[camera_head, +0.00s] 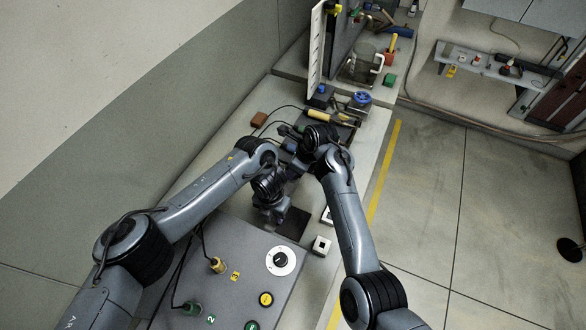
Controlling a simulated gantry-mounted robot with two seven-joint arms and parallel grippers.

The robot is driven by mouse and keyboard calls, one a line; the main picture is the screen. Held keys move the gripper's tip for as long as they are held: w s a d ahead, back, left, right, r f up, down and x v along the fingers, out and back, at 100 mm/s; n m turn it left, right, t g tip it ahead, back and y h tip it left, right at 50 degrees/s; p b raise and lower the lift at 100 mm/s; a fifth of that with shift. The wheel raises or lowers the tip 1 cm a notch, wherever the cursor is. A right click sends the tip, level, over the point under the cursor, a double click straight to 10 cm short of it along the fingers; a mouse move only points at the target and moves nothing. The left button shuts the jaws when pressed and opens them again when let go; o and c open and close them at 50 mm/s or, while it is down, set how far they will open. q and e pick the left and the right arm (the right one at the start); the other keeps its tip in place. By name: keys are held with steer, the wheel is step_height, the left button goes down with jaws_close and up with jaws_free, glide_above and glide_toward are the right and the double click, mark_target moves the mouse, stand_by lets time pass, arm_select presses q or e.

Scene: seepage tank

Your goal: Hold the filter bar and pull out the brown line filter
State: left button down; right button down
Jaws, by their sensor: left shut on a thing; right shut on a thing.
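My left gripper (274,213) is the lower one, at the back edge of the grey control panel. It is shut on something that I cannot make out. My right gripper (293,168) is just above and to the right of it in the picture, close to my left wrist. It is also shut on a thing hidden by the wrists. I cannot clearly identify the filter bar or the brown line filter among the dark parts between my wrists.
The grey panel (232,290) with a white dial (280,261) and plugged cables stands in front. A dark pad (292,222) and a white block (321,245) lie beside it. A yellowish cylinder (320,116) and a blue-topped item (361,98) are behind my wrists.

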steer(key=shift+r, duration=0.1)
steer(key=shift+r, duration=2.1)
arm_select(q)
steer(key=c, duration=0.6)
jaws_free()
steer(key=shift+c, duration=0.2)
arm_select(e)
steer(key=shift+a, duration=0.1)
arm_select(q)
steer(key=shift+d+r, duration=0.1)
